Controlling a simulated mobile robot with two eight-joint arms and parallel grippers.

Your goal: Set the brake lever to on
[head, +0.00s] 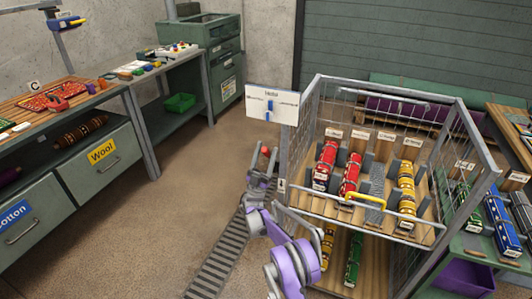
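A small red knob (265,150) shows at the left side of the wire cage, just below the white sign; it may be the end of the brake lever. The lever's arm and any on or off marks cannot be made out. My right gripper (261,161), on a purple and grey arm, reaches up to the knob from below. Its fingers appear on either side of the knob, but I cannot tell whether they touch it. My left gripper is out of view.
The white "Hoist" sign (272,104) with a blue slider hangs just above my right gripper. The wire cage (296,160) with red and yellow rolls stands right beside it. A dark floor grating (215,262) lies below. Workbenches (75,110) stand left; the brown floor between is clear.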

